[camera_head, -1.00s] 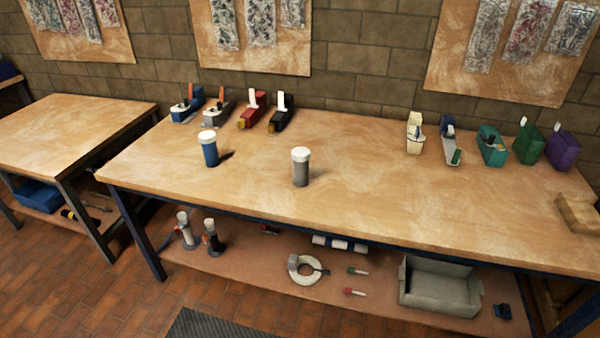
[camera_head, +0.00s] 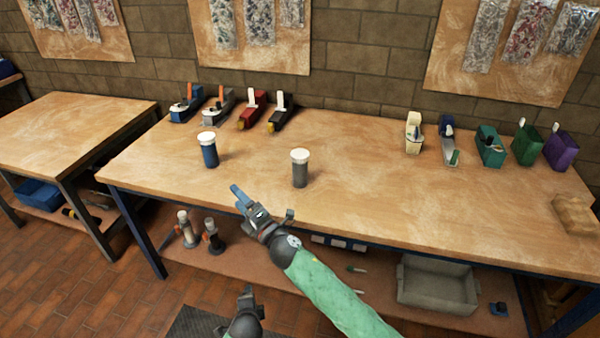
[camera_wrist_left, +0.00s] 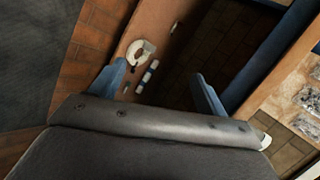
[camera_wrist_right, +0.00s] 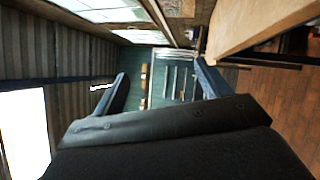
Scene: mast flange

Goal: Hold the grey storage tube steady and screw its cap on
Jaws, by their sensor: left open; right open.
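The grey storage tube (camera_head: 300,175) stands upright near the middle of the workbench in the head view. A white cap (camera_head: 300,155) sits on its top; I cannot tell how tightly. My right gripper (camera_head: 264,203) is open and empty, in front of the tube and to its left, near the bench's front edge and apart from the tube. My left gripper (camera_head: 247,300) shows only partly at the bottom of the head view, low in front of the bench. In the left wrist view its fingers (camera_wrist_left: 160,75) are spread with nothing between them. Neither wrist view shows the tube.
A blue tube (camera_head: 209,154) with a white cap stands left of the grey one. Several planes and boxes line the bench's back. A grey bin (camera_head: 437,285) and two small tubes sit on the lower shelf.

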